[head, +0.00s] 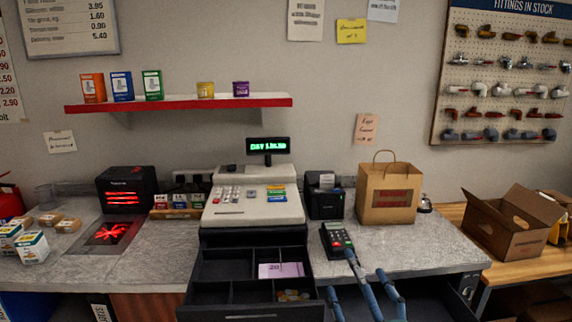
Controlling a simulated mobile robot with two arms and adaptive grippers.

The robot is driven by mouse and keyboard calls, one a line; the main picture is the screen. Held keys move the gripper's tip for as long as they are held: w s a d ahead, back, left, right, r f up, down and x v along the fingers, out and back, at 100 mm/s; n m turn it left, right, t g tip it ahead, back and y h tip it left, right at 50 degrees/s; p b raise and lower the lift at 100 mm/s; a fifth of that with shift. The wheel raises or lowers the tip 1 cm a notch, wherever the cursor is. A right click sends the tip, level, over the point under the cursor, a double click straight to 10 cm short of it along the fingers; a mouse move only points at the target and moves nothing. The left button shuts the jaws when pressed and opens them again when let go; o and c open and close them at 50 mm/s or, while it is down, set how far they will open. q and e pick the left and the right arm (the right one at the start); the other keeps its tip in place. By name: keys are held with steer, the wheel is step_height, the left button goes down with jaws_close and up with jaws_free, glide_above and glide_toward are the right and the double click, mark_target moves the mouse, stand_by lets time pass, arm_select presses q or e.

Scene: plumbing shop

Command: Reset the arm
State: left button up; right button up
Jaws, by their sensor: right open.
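My right gripper (367,268) comes in at the bottom, right of centre, with its blue-grey fingers spread apart and nothing seen between them. Its fingertips show just below the card terminal (337,237) in the picture; I cannot tell whether they touch it. The rest of the right arm is cut off by the bottom edge. My left gripper and arm are not in view.
The cash register (252,207) has its drawer (222,291) open left of my gripper, with a purple note (281,270) and coins inside. A paper bag (389,193) and an open cardboard box (513,222) stand to the right.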

steer(key=s+d+f+m+g+h, duration=0.2)
steer(key=s+d+f+m+g, duration=0.15)
steer(key=f, duration=0.55)
steer(key=s+d+f+m+g+h, duration=0.3)
steer(key=s+d+f+m, duration=0.15)
steer(key=f, duration=0.35)
steer(key=s+a+f+m+g+y, duration=0.1)
steer(key=s+f+g, duration=0.5)
steer(key=s, duration=0.5)
steer(key=s+a+f+m+g, duration=0.1)
steer(key=s+f+g, duration=0.2)
steer(key=s+f, duration=0.6)
steer(key=s+f+g+b, duration=0.1)
steer(key=s+f+b, duration=0.15)
steer(key=f, duration=1.25)
steer(key=s+f+g+b, duration=0.1)
steer(key=f+b, duration=0.2)
steer(key=f, duration=1.1)
steer(key=s+d+f+b, duration=0.3)
steer(key=s+f+b, duration=0.1)
steer(key=s+f, duration=1.3)
step_height(320, 180, down, 5)
steer(key=shift+s+d+r+n+g, duration=0.2)
steer(key=shift+s+n+g, duration=0.1)
steer(key=shift+g, duration=0.15)
